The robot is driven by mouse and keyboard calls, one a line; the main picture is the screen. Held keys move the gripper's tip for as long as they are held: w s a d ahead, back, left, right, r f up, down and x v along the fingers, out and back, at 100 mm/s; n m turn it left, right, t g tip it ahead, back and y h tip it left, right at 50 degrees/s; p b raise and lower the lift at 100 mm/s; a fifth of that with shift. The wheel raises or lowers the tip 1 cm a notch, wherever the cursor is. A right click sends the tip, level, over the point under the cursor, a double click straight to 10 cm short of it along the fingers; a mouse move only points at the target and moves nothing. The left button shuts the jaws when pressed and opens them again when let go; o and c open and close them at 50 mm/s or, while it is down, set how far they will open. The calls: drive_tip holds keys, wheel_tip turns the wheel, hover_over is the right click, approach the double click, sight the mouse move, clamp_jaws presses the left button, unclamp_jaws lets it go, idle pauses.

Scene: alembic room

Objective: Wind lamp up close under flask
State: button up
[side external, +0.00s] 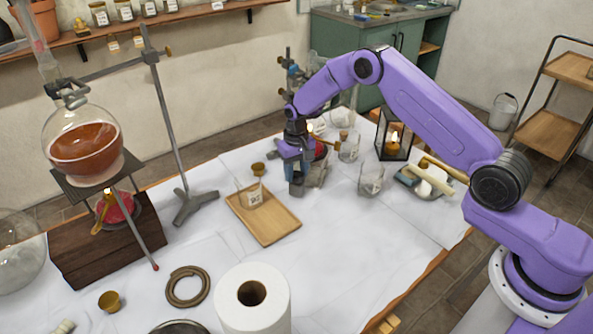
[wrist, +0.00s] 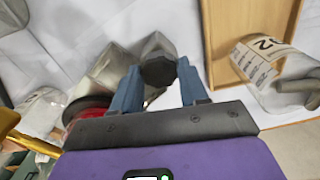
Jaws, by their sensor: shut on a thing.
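My gripper (side external: 297,176) points down at the middle of the table, its blue fingers shut on a dark faceted knob. In the wrist view the knob (wrist: 158,70) sits between the two fingertips, in front of a grey metal jack (wrist: 108,66). The jack (side external: 318,172) also shows beside the fingers in the side view. A red lamp (side external: 320,150) sits above the jack, partly hidden by my wrist; its red part (wrist: 86,106) shows at left in the wrist view. Any flask over this lamp is hidden by my arm or too unclear to tell.
A wooden tray (side external: 284,224) with a labelled beaker (side external: 252,197) lies close left of my gripper. Glass beakers (side external: 371,178) and a lit lantern (side external: 393,136) stand to the right.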

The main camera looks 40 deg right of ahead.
sight(296, 173)
drive_tip(key=o, duration=1.1)
drive_tip(key=shift+c, duration=0.2)
drive_tip(key=shift+d, duration=0.1)
drive_tip(key=shift+d, duration=0.2)
drive_tip(key=r, duration=0.6)
drive_tip(key=shift+w+a+r, duration=0.1)
drive_tip(key=shift+a+r, duration=0.2)
drive_tip(key=shift+r, duration=0.05)
drive_tip(key=shift+a+r, duration=0.15)
drive_tip(key=shift+r, duration=0.5)
